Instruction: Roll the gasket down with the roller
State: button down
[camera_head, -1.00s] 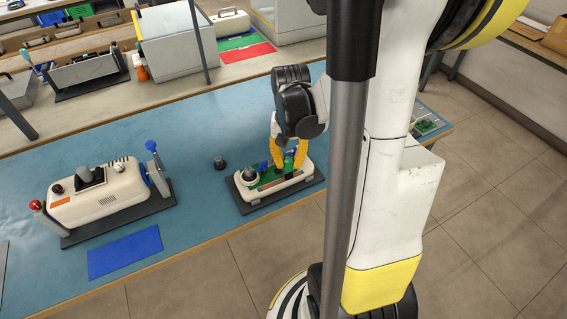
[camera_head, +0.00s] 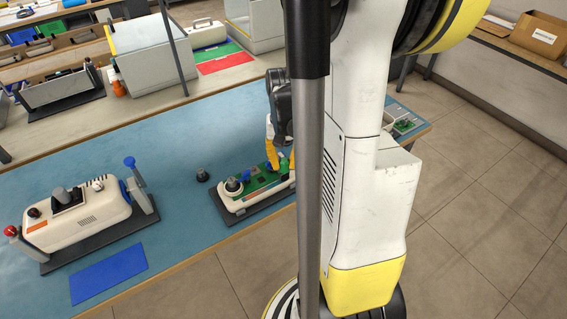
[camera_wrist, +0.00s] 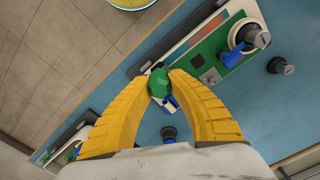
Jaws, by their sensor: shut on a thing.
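A green faceted handle (camera_wrist: 159,82) is between the yellow fingertips of my gripper (camera_wrist: 160,76), which are shut on it; I take it for the roller. A grey and blue part (camera_wrist: 168,103) shows just below it, but its shape is unclear. In the head view my gripper (camera_head: 280,160) is over the right part of a low white housing (camera_head: 240,206) with a green board (camera_head: 262,185). Its right end is hidden by my own column. I cannot make out the gasket or whether the roller touches it.
A dark grey round part (camera_head: 233,186) and a blue part (camera_wrist: 235,54) stand at the housing's left end. A loose dark knob (camera_head: 202,174) is beside it on the blue bench. A larger white device (camera_head: 78,217) with levers and a blue mat (camera_head: 108,273) are at left.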

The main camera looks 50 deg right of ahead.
jog(key=shift+w+a+f, duration=0.1)
jog(key=shift+w+a, duration=0.2)
jog(key=shift+a, duration=0.75)
jog(key=shift+w+a+r, duration=0.1)
jog(key=shift+w+a, duration=0.15)
jog(key=shift+a, duration=0.85)
jog(key=shift+w+a+f, duration=0.1)
jog(key=shift+w+a, duration=0.2)
jog(key=shift+a, duration=0.75)
jog(key=shift+w+a, duration=0.2)
jog(key=shift+a, duration=0.4)
jog(key=shift+w+a, duration=0.15)
jog(key=shift+a, duration=0.4)
jog(key=shift+w+a, duration=0.15)
jog(key=shift+a, duration=0.4)
jog(key=shift+w+a, duration=0.15)
jog(key=shift+a, duration=0.35)
jog(key=shift+w+a, duration=0.2)
jog(key=shift+a, duration=0.4)
jog(key=shift+w+a, duration=0.15)
jog(key=shift+a, duration=0.4)
notch_tip(320, 180, up, 7)
jog(key=p, duration=0.5)
jog(key=shift+d, duration=0.1)
